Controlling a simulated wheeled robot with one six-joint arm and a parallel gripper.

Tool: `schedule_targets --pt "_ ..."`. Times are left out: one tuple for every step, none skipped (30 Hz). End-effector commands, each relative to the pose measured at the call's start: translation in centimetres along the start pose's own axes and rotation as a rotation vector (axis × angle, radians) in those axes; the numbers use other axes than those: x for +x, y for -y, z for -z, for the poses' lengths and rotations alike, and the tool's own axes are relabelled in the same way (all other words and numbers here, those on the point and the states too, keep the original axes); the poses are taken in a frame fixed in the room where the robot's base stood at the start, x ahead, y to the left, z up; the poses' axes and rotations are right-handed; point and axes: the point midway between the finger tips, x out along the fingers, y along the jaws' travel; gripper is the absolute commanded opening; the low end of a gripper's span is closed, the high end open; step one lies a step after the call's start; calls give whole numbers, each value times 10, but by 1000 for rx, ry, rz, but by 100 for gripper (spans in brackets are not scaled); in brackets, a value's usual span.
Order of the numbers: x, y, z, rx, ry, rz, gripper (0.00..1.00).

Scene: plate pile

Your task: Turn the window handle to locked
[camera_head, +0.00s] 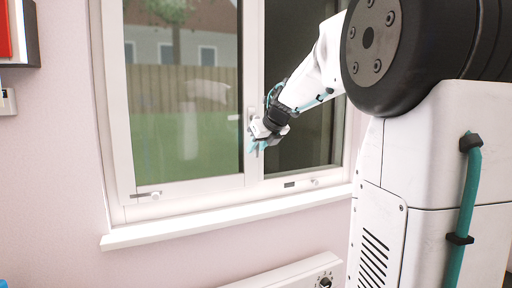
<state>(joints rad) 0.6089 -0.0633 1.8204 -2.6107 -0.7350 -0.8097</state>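The white window (179,187) has two panes side by side, with an upright middle frame between them. A pale handle plate (251,115) shows on this middle frame. A small light piece (233,117) sticks out to its left and may be the handle's lever. My gripper (258,148) is at the middle frame, just below the plate, with teal fingertips pointing down. Whether it touches the handle, and whether its fingers are open or shut, is too small to tell. My wrist and gripper hide part of the handle area.
A white sill (220,224) juts out below the window. A white radiator-like unit (290,275) with a dark knob stands below it. A red and dark box (20,35) hangs on the wall at upper left, with a small white fitting (7,102) under it.

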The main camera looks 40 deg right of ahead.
Motion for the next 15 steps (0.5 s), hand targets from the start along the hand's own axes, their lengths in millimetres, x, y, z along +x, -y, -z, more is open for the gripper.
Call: schedule_targets --pt "0 0 0 0 0 -1 37" --pt "0 -1 0 0 -1 -2 37" --pt "0 -2 0 0 -1 -2 37" --pt "0 -2 0 0 -1 -3 37" --pt "1 -2 0 0 -1 -3 37" --pt "1 -2 0 -1 -1 -4 37" --pt "1 -3 0 -1 -1 -4 37" --pt "0 -3 0 -1 -1 -4 37" --pt "0 -3 0 -1 -1 -4 37" --pt "-2 -3 0 -1 -1 -4 37" --pt "-5 -3 0 -1 0 -4 37" --pt "-9 -3 0 -1 1 -3 37" --pt "-13 -3 -1 -1 1 -3 37" --pt "-18 -3 -1 -1 1 -3 37" --pt "-25 -2 0 -1 2 -2 37"
